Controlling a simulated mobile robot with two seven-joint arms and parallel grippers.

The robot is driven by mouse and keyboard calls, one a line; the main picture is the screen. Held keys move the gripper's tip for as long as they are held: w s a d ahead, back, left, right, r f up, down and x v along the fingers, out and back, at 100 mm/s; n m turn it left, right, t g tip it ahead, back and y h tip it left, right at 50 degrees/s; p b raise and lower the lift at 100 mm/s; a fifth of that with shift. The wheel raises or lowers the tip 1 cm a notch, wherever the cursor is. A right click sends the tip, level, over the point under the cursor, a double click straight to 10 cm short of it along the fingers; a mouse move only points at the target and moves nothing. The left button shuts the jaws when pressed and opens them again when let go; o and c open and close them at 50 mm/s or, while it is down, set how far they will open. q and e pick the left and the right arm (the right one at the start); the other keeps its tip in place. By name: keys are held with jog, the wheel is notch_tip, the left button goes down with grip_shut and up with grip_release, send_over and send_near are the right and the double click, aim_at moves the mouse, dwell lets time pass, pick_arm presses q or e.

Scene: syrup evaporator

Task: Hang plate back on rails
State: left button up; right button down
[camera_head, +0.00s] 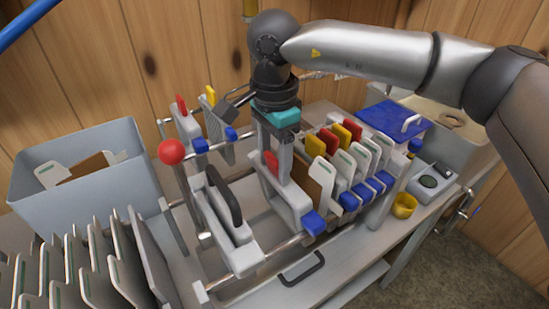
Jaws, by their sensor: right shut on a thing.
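My right gripper (277,168) reaches down from above and is shut on a pale plate (290,197) with a red tab and a blue corner block. The plate stands about upright between the two rails, with its blue block close to the front rail (277,249). I cannot tell whether it rests on the rails. To its right a row of hung plates (340,172) carries red and yellow tabs and blue blocks. To its left stands a thick grey end plate (229,222) with a dark handle. My left gripper is not in view.
A grey bin (85,190) stands at the left, with a rack of grey plates (85,270) in front of it. A red ball knob (171,152), a blue lid (393,119) and a yellow cup (404,205) are nearby. There is a gap on the rails beside the end plate.

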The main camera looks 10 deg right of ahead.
jog(key=shift+f, duration=0.15)
jog(key=shift+c, duration=0.2)
grip_release()
jog(key=shift+d, duration=0.1)
jog(key=shift+o, duration=0.2)
jog(key=shift+f, duration=0.15)
jog(key=shift+r+p, duration=0.5)
jog(key=shift+r, duration=0.45)
jog(key=shift+r+p, duration=2.1)
jog(key=shift+r, duration=1.15)
